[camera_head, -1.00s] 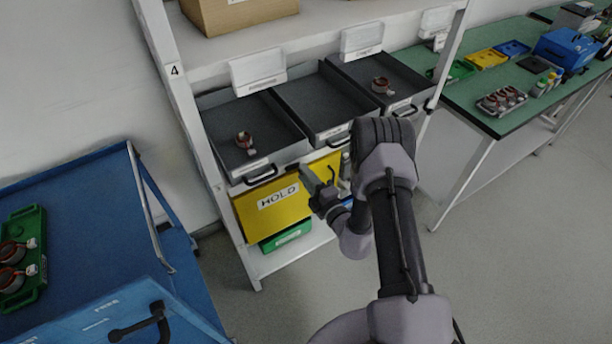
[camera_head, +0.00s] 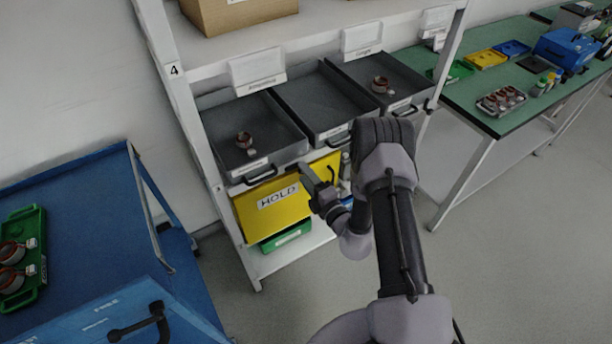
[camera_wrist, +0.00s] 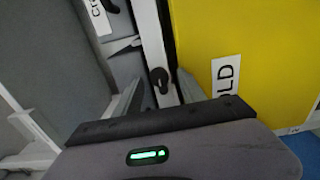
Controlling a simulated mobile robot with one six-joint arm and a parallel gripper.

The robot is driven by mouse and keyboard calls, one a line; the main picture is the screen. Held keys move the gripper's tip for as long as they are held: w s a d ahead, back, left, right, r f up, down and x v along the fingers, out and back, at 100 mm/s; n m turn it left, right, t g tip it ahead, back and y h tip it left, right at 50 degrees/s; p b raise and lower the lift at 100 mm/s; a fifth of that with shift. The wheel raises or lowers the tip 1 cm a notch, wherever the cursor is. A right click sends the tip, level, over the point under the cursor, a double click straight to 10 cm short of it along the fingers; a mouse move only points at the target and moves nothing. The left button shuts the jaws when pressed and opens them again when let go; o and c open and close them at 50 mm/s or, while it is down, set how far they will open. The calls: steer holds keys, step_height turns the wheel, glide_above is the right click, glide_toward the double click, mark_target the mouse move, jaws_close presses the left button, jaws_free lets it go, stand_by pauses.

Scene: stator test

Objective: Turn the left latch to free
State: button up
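In the wrist view, a black latch (camera_wrist: 159,78) with a rounded end sits on a pale metal strip beside the yellow HOLD panel (camera_wrist: 245,40). My gripper (camera_wrist: 160,88) is open, with one grey finger on each side of the latch in the picture. I cannot tell whether either finger touches it. In the head view, my gripper (camera_head: 306,172) is at the upper edge of the yellow HOLD panel (camera_head: 250,215), just under the grey drawers. The latch is too small or hidden to make out there. I cannot tell which of the latches this is.
Grey drawers (camera_head: 322,132) with black handles sit just above the panel, two holding copper-coloured stators. A green bin (camera_head: 287,236) is below the panel. A blue cart (camera_head: 80,205) stands left, a green workbench (camera_head: 480,95) right. Open floor lies between shelf and bench.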

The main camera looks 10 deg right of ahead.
steer(key=shift+s, duration=0.1)
steer(key=p+v, duration=0.2)
steer(key=v, duration=1.5)
steer(key=shift+p, duration=0.4)
steer(key=shift+s+r, duration=0.1)
